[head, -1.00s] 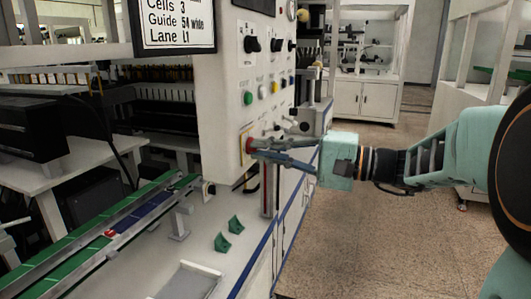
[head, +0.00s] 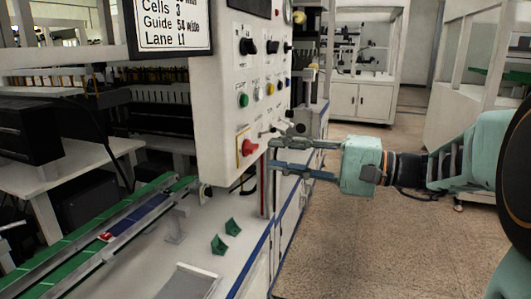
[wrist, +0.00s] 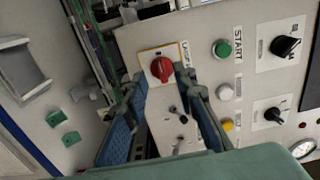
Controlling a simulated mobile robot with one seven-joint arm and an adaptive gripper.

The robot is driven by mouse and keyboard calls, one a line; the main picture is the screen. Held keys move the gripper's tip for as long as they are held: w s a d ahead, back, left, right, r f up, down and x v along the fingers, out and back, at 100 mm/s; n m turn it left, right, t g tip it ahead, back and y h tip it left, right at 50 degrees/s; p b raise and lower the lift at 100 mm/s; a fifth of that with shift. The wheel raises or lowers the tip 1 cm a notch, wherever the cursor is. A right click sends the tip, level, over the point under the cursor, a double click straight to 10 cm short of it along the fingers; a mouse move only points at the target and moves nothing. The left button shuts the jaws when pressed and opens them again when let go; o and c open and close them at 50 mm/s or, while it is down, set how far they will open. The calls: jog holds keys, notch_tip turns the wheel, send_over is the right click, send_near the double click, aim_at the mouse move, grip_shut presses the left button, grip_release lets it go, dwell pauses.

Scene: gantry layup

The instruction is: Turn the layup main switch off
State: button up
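The layup main switch (head: 248,147) is a red rotary knob on a yellow-edged plate, low on the white control panel. In the wrist view the red knob (wrist: 162,68) shows in full, beside a label that appears to read "LAYUP". Its exact on or off position cannot be read. My gripper (head: 273,155) is just right of the knob and apart from it, with its two fingers spread and pointing at the panel. In the wrist view my gripper (wrist: 160,88) is open and empty, with the knob ahead, between and just beyond the fingertips.
The control panel (head: 217,100) also carries black knobs (head: 248,46), a green START button (wrist: 222,48), a white button (wrist: 225,92) and a yellow one (wrist: 229,125). Small toggles (wrist: 180,115) sit beside the red knob. Green brackets (head: 233,227) lie on the bench below. Open floor is at right.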

jog(key=v, duration=0.7)
jog(key=shift+d, duration=0.25)
jog(key=shift+s, duration=0.1)
